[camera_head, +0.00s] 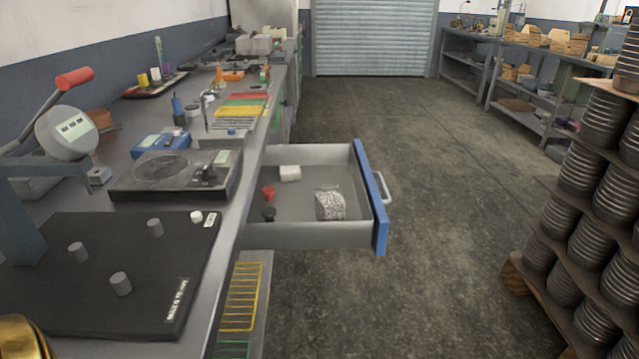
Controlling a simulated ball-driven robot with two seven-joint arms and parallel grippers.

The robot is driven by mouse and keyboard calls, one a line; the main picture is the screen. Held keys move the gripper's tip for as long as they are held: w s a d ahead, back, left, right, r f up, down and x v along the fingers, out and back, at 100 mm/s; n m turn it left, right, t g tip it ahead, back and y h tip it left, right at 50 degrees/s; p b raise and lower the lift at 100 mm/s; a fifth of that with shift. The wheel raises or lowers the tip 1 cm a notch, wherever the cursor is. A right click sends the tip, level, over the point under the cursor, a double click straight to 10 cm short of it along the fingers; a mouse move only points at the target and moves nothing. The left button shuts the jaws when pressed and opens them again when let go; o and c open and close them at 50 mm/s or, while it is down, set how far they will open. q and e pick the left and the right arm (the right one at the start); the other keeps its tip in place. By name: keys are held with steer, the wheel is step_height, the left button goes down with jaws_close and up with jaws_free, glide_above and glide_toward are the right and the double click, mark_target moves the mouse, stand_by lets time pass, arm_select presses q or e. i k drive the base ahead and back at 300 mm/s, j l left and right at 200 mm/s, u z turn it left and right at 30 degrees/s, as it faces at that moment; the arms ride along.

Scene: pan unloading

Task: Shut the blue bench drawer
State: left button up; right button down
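The blue bench drawer (377,198) stands pulled well out from the right side of the grey workbench, over the floor. Its front panel is blue with a pale curved handle (383,187) on the outer face. Its grey tray is open at the top. Inside lie a small white block (290,173), a red piece (268,193), a small black piece (268,214) and a crumpled silvery item (329,204). Neither of my grippers shows in the head view, and nothing is seen touching the drawer or its handle.
The bench (222,265) runs along the left with a black mat (95,300), a dark device and tools. A gold-coloured rounded thing (18,340) shows at the bottom left corner. Stacked dark round pans (590,205) stand at the right. The floor (440,220) between is clear.

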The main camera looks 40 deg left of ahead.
mark_target(296, 226)
steer(key=i+l+u, duration=0.1)
steer(key=u, duration=0.35)
steer(key=i+l+u, duration=0.1)
steer(key=l+u, duration=0.15)
steer(key=u, duration=0.2)
steer(key=l+u, duration=0.2)
steer(key=u, duration=0.25)
steer(key=l+u, duration=0.45)
steer(key=l, duration=1.05)
steer(key=i+l, duration=0.15)
steer(key=i, duration=0.45)
